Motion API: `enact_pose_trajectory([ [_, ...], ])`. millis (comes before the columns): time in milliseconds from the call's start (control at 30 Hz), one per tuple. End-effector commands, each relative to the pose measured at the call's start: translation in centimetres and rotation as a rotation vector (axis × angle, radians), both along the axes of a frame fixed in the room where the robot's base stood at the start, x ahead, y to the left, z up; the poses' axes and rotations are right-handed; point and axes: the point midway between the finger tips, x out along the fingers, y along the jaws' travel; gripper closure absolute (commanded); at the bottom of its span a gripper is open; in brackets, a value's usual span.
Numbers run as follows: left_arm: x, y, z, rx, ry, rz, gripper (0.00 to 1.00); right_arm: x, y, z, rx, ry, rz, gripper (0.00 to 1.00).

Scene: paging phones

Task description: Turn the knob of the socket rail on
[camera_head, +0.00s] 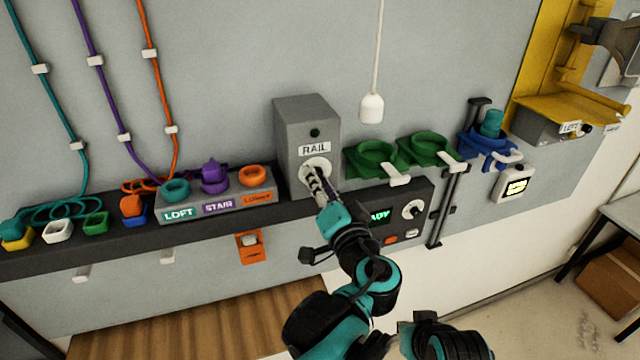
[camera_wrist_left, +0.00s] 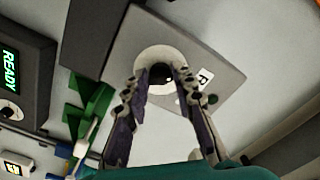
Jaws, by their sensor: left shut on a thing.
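The socket rail's control is a grey box (camera_head: 307,125) labelled RAIL, with a dark green round lamp (camera_head: 315,132) above the label. Its round white knob plate (camera_head: 316,164) is on the front face, partly hidden by my fingers. My left gripper (camera_head: 309,176) reaches up to it from below. In the left wrist view the two fingers of my left gripper (camera_wrist_left: 160,84) are on either side of a dark knob (camera_wrist_left: 160,74) in the white ring (camera_wrist_left: 172,55), shut on it. The knob's pointing direction is hard to tell. My right gripper is not in view.
Left of the box stands a socket block (camera_head: 217,206) labelled LOFT, STAIR and LOBBY. Green holders (camera_head: 372,158) are to the right. A READY panel (camera_head: 405,213) with its own dial is just right of my arm. A white pull cord (camera_head: 371,106) hangs above.

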Motion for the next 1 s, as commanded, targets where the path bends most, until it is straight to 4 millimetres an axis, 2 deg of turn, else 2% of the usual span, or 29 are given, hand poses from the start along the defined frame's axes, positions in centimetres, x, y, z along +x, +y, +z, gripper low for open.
enact_pose_trajectory([
  [267,0.0,0.0,-0.1,0.167,0.056,0.0,1.0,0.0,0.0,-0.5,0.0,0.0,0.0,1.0],
  [1000,-0.1,0.1,0.2,0.832,0.273,0.0,1.0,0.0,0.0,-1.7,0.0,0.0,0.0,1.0],
])
